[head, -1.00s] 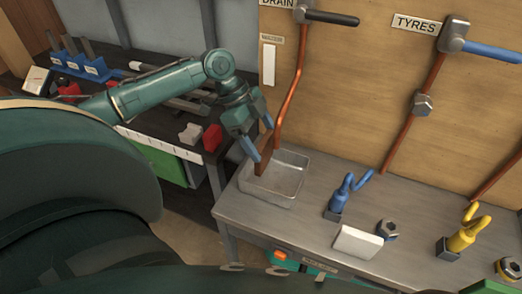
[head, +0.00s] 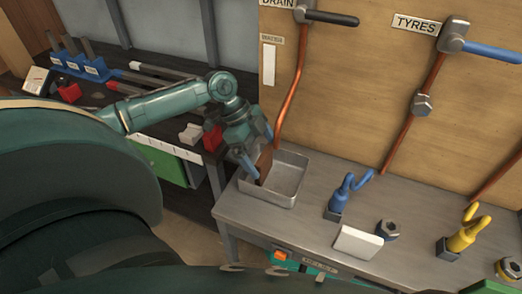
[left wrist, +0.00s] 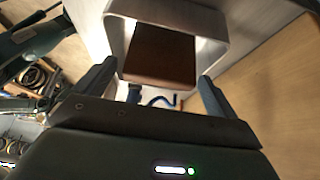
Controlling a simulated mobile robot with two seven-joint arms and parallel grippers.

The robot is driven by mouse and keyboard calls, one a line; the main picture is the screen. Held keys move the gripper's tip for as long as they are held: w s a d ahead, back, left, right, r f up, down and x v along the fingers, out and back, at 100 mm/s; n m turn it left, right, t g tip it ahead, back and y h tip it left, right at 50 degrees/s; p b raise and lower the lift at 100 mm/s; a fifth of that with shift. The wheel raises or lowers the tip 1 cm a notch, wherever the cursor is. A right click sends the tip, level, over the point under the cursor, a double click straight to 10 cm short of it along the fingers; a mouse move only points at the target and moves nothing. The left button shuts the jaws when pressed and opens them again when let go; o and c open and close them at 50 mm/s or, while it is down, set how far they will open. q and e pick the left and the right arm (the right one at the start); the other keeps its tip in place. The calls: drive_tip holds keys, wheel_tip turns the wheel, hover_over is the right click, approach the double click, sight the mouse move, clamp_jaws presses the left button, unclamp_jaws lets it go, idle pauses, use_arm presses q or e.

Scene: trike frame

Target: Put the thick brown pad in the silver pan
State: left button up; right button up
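The thick brown pad (head: 264,164) is between the fingers of my left gripper (head: 260,152), tilted upright at the left part of the silver pan (head: 288,184). The pad's lower end is inside the pan's outline; I cannot tell whether it touches the floor of the pan. In the left wrist view the pad (left wrist: 160,55) lies between the two fingertips (left wrist: 158,75), with the pan's pale rim (left wrist: 117,35) around it. The left gripper is shut on the pad by its edges. My right gripper is not in view.
The pan stands at the left end of the grey bench (head: 310,225). To its right are a blue hooked tool (head: 341,196), a white block (head: 357,242), a nut (head: 387,230) and a yellow hooked tool (head: 465,235). A copper pipe (head: 290,105) hangs on the wooden board behind.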

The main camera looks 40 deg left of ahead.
use_arm(q)
drive_tip(key=shift+o, duration=0.2)
drive_tip(key=v, duration=1.2)
drive_tip(key=shift+b, duration=0.35)
drive_tip(key=shift+r, duration=0.1)
